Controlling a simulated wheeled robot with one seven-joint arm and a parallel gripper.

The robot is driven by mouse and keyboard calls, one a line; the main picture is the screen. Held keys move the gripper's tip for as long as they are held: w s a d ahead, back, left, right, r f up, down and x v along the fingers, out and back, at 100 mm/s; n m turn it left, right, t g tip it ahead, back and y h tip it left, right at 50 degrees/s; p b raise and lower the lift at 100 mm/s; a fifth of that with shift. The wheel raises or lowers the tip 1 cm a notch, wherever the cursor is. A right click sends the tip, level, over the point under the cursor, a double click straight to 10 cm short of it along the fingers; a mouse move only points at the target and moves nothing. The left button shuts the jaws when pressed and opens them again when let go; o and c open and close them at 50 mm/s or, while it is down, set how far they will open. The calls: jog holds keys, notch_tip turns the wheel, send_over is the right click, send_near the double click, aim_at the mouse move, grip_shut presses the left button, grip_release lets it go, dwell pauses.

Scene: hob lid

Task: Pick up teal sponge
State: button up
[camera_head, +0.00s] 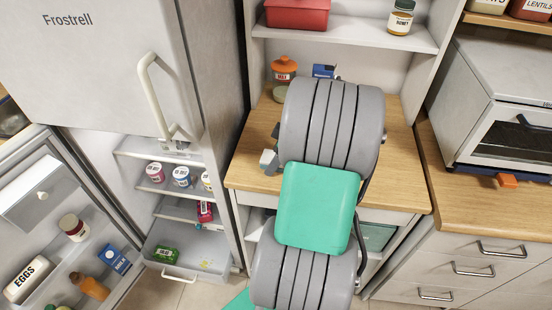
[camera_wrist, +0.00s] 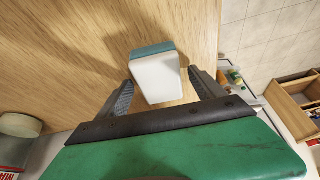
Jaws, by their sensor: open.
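The teal sponge (camera_wrist: 155,75) shows in the wrist view as a small block with a pale, whitish near face and a teal band along its far edge. It is at the wooden counter surface, just ahead of my gripper. My gripper (camera_wrist: 160,79) is open, with one dark finger on each side of the sponge's near end. Gaps show between the sponge and both fingers, so they do not appear to press on it. In the head view my arm covers much of the counter (camera_head: 400,180), and I cannot clearly make out the sponge there.
An orange-lidded jar (camera_head: 284,69) stands at the back of the counter, and a round tin (camera_wrist: 20,125) shows left in the wrist view. The fridge door (camera_head: 60,230) stands open at left. A toaster oven (camera_head: 495,110) is at right. A shelf (camera_head: 350,35) hangs above.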

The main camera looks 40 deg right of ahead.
aim_at(272, 156)
jog(key=shift+c, duration=0.6)
jog(key=c, duration=1.3)
jog(key=shift+r, duration=0.3)
notch_tip(272, 156, up, 2)
jog(key=shift+d+r+b, duration=0.1)
jog(key=shift+r+b, duration=0.1)
jog(key=shift+b, duration=0.3)
jog(key=s+a+r, duration=0.1)
jog(key=a+r, duration=0.2)
jog(key=a, duration=0.1)
jog(key=s+a+r, duration=0.1)
jog(key=a+r, duration=0.2)
jog(key=a, duration=0.2)
jog(key=s+a+r+b, duration=0.1)
jog(key=a+r, duration=0.3)
jog(key=shift+s+a, duration=0.3)
jog(key=shift+a, duration=0.1)
